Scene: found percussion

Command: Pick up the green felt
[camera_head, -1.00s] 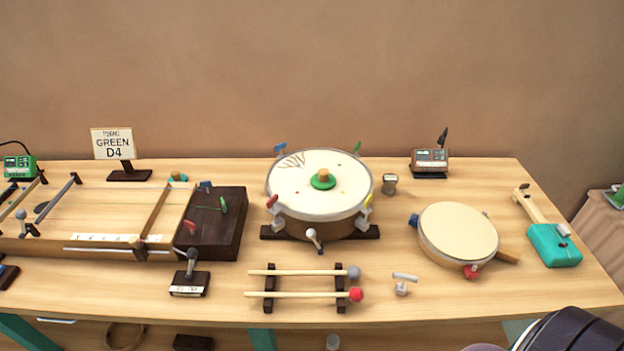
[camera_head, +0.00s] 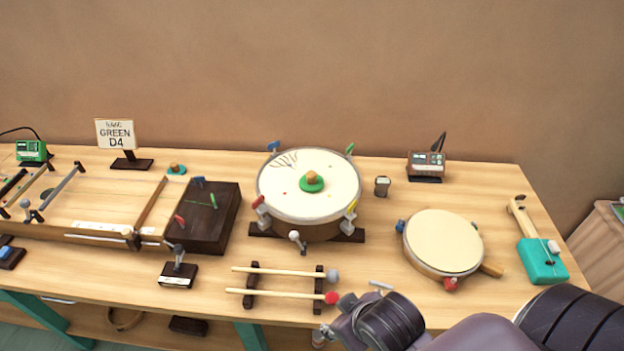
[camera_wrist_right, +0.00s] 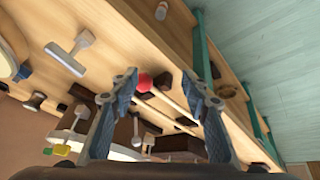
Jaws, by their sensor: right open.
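The green felt (camera_head: 312,186) is a round green disc with a wooden knob. It lies on the pale head of the large round drum (camera_head: 332,205) at mid-table. My right gripper (camera_wrist_right: 160,88) is open and empty in the right wrist view, its two blue-grey fingers apart. In the head view my right arm comes in from the lower right, and its wrist is over the table's front edge, well in front of the drum and the felt. The fingertips are not clear there. The felt is not clearly visible in the wrist view. My left gripper is not in view.
Two mallets (camera_head: 280,294) lie on a dark rack in front of the drum. Tuning keys stand around the drum rim. A small grey T-handle (camera_head: 381,285) is partly hidden by my right arm. A smaller drum (camera_head: 443,241) stands right. A teal disc (camera_head: 176,170) sits back left.

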